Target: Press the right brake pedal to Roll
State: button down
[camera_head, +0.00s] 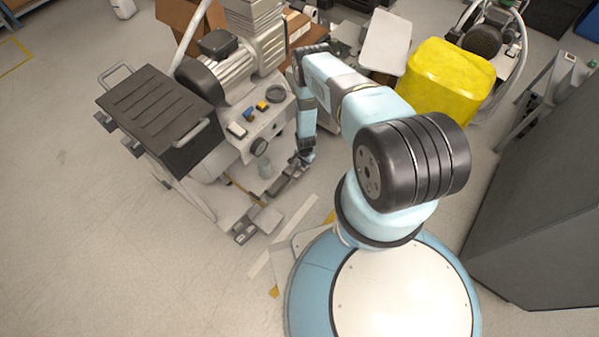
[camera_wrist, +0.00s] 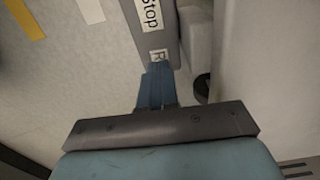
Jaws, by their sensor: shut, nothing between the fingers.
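The right brake pedal (camera_wrist: 143,22) is a grey bar in the wrist view, with a white "Stop" label and a second label starting with "R", partly hidden by my fingers. My gripper (camera_wrist: 160,70) is shut and empty, its blue fingertips over or against the "R" end; I cannot tell if they touch. In the head view my gripper (camera_head: 302,160) points down beside the low right pedal (camera_head: 286,181) at the machine's front. Another pedal (camera_head: 246,232) sits lower left. The pedal's tilt is not clear.
The compressor machine (camera_head: 165,110) with a dark ribbed cover stands left of my arm. A yellow container (camera_head: 445,80) is behind the arm. A tall grey cabinet (camera_head: 545,200) stands at right. Floor at the lower left is clear.

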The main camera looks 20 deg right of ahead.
jog(key=shift+r, duration=2.85)
